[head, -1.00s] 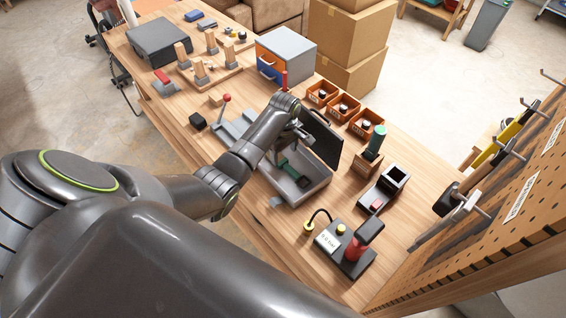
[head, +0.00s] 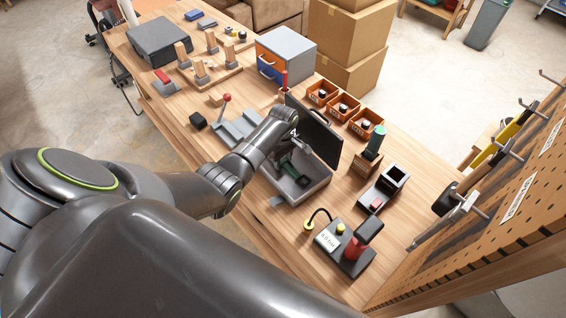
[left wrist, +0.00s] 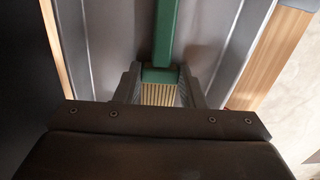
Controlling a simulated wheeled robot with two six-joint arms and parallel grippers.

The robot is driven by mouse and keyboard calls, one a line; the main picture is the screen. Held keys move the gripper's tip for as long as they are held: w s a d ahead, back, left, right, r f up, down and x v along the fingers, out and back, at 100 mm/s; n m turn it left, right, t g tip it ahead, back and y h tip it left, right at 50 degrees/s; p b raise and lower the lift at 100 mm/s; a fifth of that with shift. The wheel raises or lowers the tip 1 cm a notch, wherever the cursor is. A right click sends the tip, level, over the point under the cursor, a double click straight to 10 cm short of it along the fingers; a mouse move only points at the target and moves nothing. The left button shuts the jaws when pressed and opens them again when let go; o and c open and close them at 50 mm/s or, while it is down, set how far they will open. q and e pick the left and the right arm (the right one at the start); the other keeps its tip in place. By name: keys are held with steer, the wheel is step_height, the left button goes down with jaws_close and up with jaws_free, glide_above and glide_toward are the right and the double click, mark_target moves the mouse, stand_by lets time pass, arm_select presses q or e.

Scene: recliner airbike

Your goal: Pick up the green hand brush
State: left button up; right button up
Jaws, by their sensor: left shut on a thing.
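The green hand brush (left wrist: 165,38) lies in the open grey case, with its green handle pointing away and pale bristles near my gripper in the left wrist view. In the head view a bit of the brush (head: 287,167) shows inside the case (head: 312,190). My left gripper (left wrist: 160,92) is shut on the brush at its bristle end, one finger on each side. In the head view my left arm hides most of this gripper. My right gripper is not in view.
The case's dark lid (head: 314,131) stands open behind the gripper. A vise-like grey tool (head: 237,128) is to the left.

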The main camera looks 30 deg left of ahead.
mark_target(283, 161)
arm_select(q)
steer(key=shift+c, duration=0.8)
steer(key=shift+r, duration=0.1)
step_height(283, 161, up, 10)
steer(key=shift+f, duration=0.2)
stand_by(0.4)
